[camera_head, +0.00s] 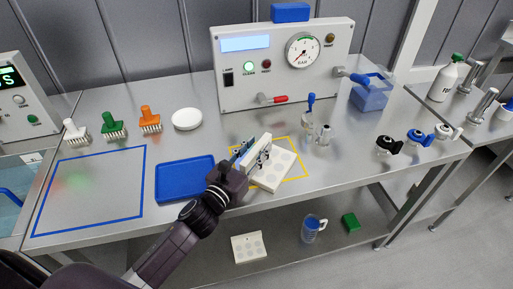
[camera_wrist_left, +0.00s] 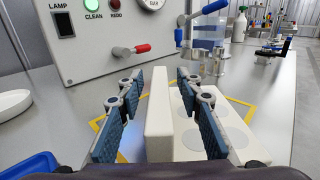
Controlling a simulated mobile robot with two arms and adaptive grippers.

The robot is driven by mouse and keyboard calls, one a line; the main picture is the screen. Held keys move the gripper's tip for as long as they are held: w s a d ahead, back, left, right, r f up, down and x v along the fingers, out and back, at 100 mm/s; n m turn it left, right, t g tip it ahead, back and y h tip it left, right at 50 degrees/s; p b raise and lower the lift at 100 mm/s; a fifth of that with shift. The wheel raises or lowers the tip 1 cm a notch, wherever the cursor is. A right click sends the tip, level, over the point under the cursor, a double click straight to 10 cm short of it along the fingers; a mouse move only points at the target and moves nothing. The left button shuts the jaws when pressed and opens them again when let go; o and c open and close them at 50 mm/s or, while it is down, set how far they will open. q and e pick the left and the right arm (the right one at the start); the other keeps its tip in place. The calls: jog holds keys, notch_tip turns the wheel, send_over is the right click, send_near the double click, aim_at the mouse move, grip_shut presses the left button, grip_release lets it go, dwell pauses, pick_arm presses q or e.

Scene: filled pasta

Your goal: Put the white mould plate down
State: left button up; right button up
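The white mould plate (camera_head: 274,172) lies flat inside the yellow outline (camera_head: 306,168) on the steel bench, its round hollows facing up. It also shows in the left wrist view (camera_wrist_left: 205,132). An upright white slab (camera_wrist_left: 159,115) stands along its left side; I cannot tell whether it is part of the plate. My left gripper (camera_head: 253,152) is over the plate's left part. Its blue-padded fingers stand on both sides of the slab, with visible gaps, so it is open. My right gripper is in neither view.
A blue tray (camera_head: 186,196) lies left of the plate. Behind are a grey machine with a gauge (camera_head: 302,50) and a red-handled tap (camera_head: 279,98). Small clear fittings (camera_head: 324,135) stand right of the plate. Another white plate (camera_head: 249,246) is on the lower shelf.

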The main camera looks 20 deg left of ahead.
aim_at(242, 165)
pick_arm(q)
jog(key=shift+r, duration=0.1)
jog(key=s, duration=0.3)
jog(key=s+a+b, duration=0.1)
jog(key=s, duration=0.3)
jog(key=s+a+b, duration=0.1)
jog(key=s, duration=0.2)
jog(key=shift+s, duration=0.35)
jog(key=shift+s+a, duration=0.15)
jog(key=shift+s, duration=0.45)
